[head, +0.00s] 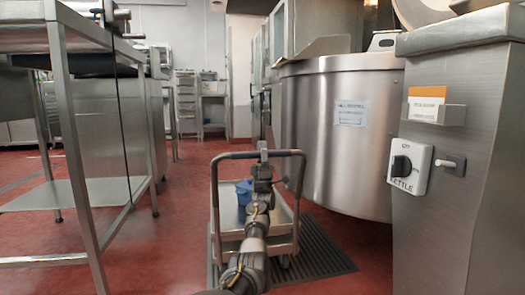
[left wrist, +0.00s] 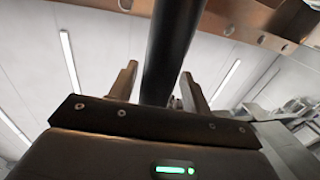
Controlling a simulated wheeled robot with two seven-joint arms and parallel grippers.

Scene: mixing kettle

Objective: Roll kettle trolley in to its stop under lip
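The trolley (head: 284,222) is a low steel platform cart with a grey tubular push handle (head: 226,156). It stands on the red floor, partly over a dark floor grate, in front of and left of the big round steel kettle (head: 312,130). My left gripper (head: 263,152) is at the middle of the handle's top bar. In the left wrist view a dark bar (left wrist: 169,50) passes between its two fingers (left wrist: 160,88), with a visible gap on the left side, so it looks open around the bar. My forearm hides part of the trolley. My right gripper is out of view.
A blue container (head: 243,190) is on the trolley. A steel pillar with a kettle switch (head: 408,167) stands close on the right. A steel table (head: 80,192) stands on the left. Open red floor lies between the table and the trolley.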

